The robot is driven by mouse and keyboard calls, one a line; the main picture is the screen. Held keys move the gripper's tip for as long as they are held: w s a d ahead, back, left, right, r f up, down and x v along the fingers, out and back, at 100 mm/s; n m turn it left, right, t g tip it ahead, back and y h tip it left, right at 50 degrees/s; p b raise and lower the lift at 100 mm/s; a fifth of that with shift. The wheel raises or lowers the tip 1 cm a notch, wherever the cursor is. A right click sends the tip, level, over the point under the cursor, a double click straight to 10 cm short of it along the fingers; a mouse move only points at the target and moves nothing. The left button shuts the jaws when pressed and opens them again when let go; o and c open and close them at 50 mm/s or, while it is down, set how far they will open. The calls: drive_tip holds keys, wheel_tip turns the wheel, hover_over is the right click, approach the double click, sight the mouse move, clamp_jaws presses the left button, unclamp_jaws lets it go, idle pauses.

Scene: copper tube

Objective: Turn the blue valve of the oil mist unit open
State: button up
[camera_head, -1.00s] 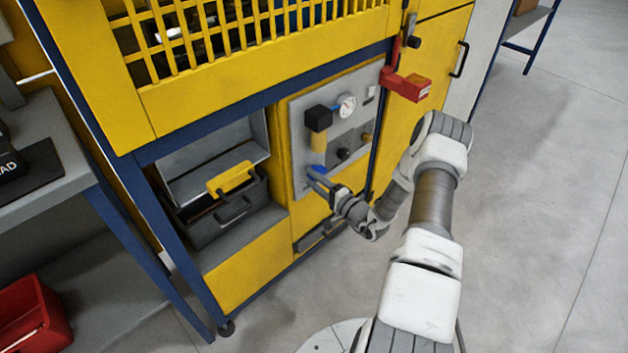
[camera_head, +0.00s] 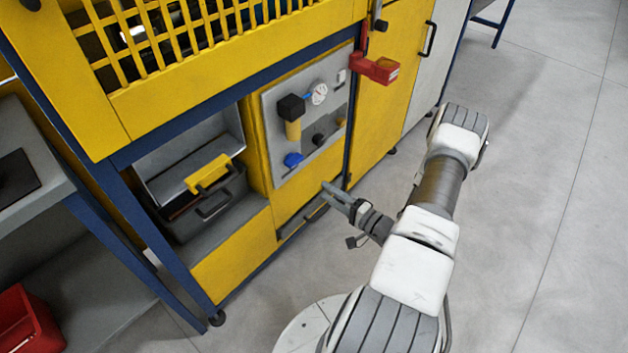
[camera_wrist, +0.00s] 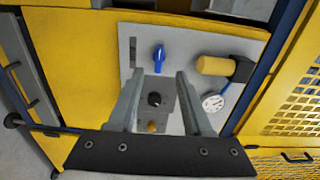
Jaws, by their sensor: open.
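The blue valve (camera_head: 293,160) sits low on the grey panel (camera_head: 274,128) of the oil mist unit, below a yellow cylinder with a black head (camera_head: 292,116). In the wrist view the valve (camera_wrist: 159,59) is a blue lever handle standing out from the panel, ahead of my gripper and between the lines of its fingers. My gripper (camera_head: 330,188) is in front of the panel's lower right, clear of the valve. Its two fingers are apart and empty in the wrist view (camera_wrist: 158,80).
A gauge (camera_head: 319,94) and a black knob (camera_head: 318,139) share the panel. A red box (camera_head: 376,69) juts out at its upper right. Floor to the right is clear.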

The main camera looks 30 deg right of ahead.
drive_tip(key=shift+v, duration=1.25)
